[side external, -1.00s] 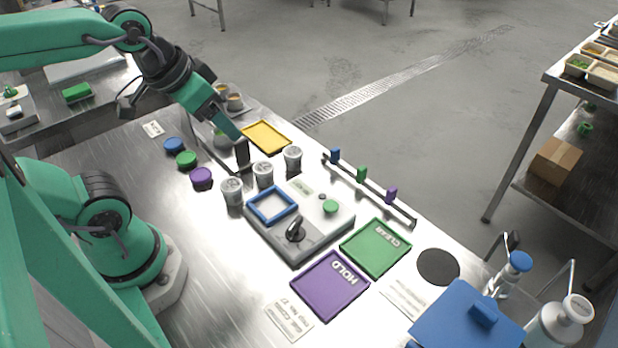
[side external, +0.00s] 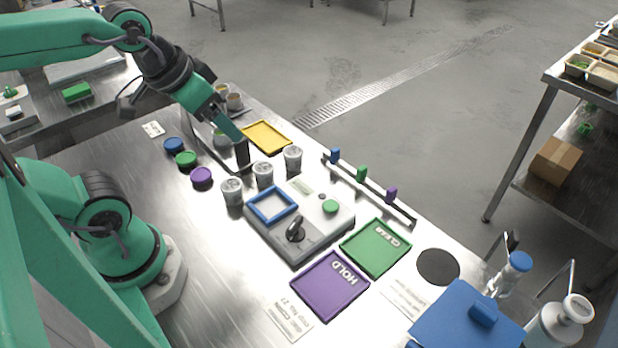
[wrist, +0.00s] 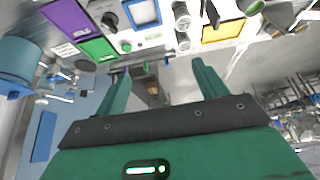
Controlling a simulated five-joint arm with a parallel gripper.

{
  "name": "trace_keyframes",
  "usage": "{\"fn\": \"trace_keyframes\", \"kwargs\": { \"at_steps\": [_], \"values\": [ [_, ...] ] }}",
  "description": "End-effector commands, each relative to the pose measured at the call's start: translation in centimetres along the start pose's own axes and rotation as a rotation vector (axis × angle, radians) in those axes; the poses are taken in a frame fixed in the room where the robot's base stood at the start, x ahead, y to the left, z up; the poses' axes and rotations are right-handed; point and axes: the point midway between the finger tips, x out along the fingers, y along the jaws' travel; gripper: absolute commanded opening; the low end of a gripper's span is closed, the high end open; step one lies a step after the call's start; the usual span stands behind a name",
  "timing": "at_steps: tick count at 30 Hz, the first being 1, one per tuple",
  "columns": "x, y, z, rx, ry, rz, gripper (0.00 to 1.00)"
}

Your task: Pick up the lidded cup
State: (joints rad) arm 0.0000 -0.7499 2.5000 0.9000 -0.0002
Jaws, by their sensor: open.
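Three small grey cups with pale tops stand in a slanted row: the near one (side external: 231,191), the middle one (side external: 263,174) and the far one (side external: 292,159). I cannot tell which of them is lidded. They show at the top of the wrist view, with one grey cup (wrist: 183,41) lowest there. My gripper (side external: 242,164) hangs just behind and left of the row, apart from the cups. In the wrist view its fingers (wrist: 162,75) are spread with nothing between them.
Blue (side external: 174,145), green (side external: 186,159) and purple (side external: 201,177) discs lie left of the cups. A grey device with a blue frame (side external: 272,204) stands in front. A yellow tray (side external: 266,137) lies behind; purple (side external: 330,286) and green (side external: 375,247) trays lie to the right.

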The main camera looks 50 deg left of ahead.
Motion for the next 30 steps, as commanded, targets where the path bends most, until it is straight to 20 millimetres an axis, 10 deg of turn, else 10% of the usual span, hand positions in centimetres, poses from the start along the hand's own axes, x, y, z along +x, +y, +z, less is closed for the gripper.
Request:
{"fn": "trace_keyframes", "kwargs": {
  "at_steps": [13,30],
  "values": [
    [2.1,-0.8,-1.4,-0.231,-0.077,-0.022,0.71],
    [10.5,-3.8,-3.9,-0.934,-0.272,-0.165,0.71]
  ]
}}
